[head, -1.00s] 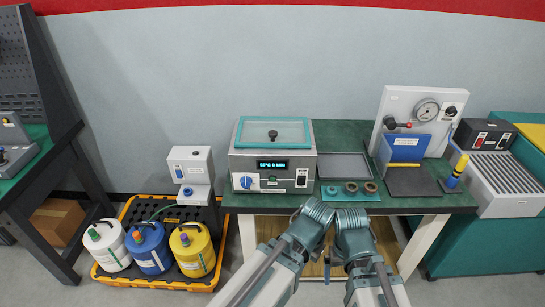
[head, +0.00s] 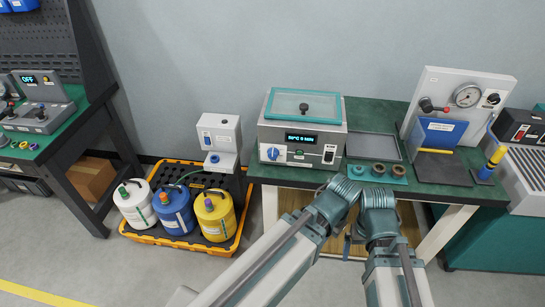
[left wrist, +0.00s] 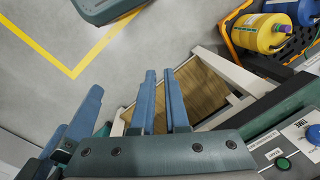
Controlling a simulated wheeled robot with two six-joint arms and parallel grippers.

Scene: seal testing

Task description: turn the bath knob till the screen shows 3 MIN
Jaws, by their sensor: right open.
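The bath (head: 303,130) is a light grey box with a teal-rimmed lid on the green bench. Its dark screen (head: 304,139) shows lit characters that seem to end in MIN; the digit is too small to read surely. The blue knob (head: 272,154) is at its front left and is partly cut off in the left wrist view (left wrist: 314,134). My right gripper (head: 349,241) is low in front of the bench, open and away from the knob. My left gripper (left wrist: 163,75) shows two blue fingers with a narrow empty gap, left of the knob; my arm hides it in the head view.
A grey tray (head: 372,146) and a teal holder with rings (head: 377,174) lie right of the bath. A gauge press (head: 455,115) stands further right. Left are a white dispenser (head: 219,142) and several bottles in an orange-edged tray (head: 150,226). Floor at lower left is clear.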

